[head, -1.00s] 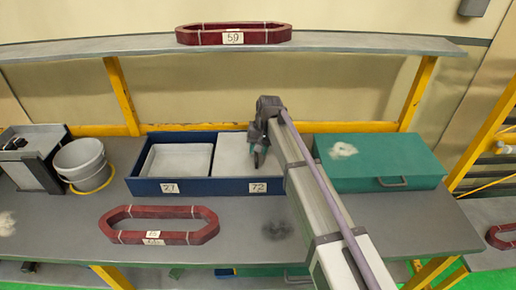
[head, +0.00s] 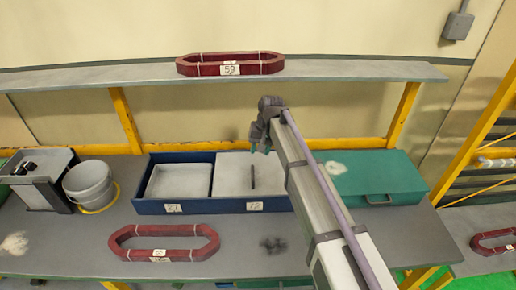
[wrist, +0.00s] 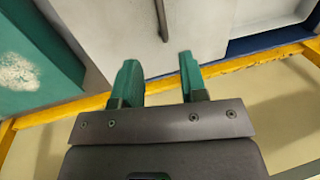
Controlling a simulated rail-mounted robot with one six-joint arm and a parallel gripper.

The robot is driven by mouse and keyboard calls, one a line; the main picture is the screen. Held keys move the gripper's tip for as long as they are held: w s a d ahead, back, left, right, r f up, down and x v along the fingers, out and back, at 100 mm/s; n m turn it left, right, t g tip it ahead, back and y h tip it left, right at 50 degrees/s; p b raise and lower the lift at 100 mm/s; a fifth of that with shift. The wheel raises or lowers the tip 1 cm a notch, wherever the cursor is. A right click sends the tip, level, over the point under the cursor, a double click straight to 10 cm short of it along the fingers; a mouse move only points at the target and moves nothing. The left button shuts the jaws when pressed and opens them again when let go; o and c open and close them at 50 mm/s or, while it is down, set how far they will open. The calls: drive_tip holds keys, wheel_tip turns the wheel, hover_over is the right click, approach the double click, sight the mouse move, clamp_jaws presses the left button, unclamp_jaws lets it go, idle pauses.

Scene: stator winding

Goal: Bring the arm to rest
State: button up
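My gripper (head: 260,148) is above the back of the blue two-compartment box (head: 222,206), at the end of my raised arm. In the wrist view my gripper (wrist: 159,68) has its two green fingers apart, with nothing between them.
A red coil (head: 165,255) lies on the grey bench, and another red coil (head: 229,70) labelled 59 sits on the shelf above. A green case (head: 385,175) stands right of the box. A grey bucket (head: 88,184) stands at left.

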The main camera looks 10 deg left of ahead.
drive_tip(key=shift+f, duration=0.15)
drive_tip(key=s+d+f+m+b, duration=0.1)
drive_tip(key=s+d+f+b, duration=0.1)
drive_tip(key=s+d, duration=0.5)
drive_tip(key=s+d+f+m+h+b, duration=0.1)
drive_tip(key=s+d, duration=0.7)
drive_tip(key=d, duration=0.8)
drive_tip(key=s+d+f+m+h+b, duration=0.1)
drive_tip(key=s+d+f+b, duration=0.3)
drive_tip(key=s+d, duration=0.4)
drive_tip(key=d, duration=0.3)
drive_tip(key=shift+d+t, duration=0.3)
drive_tip(key=shift+d, duration=0.05)
drive_tip(key=shift+f, duration=0.1)
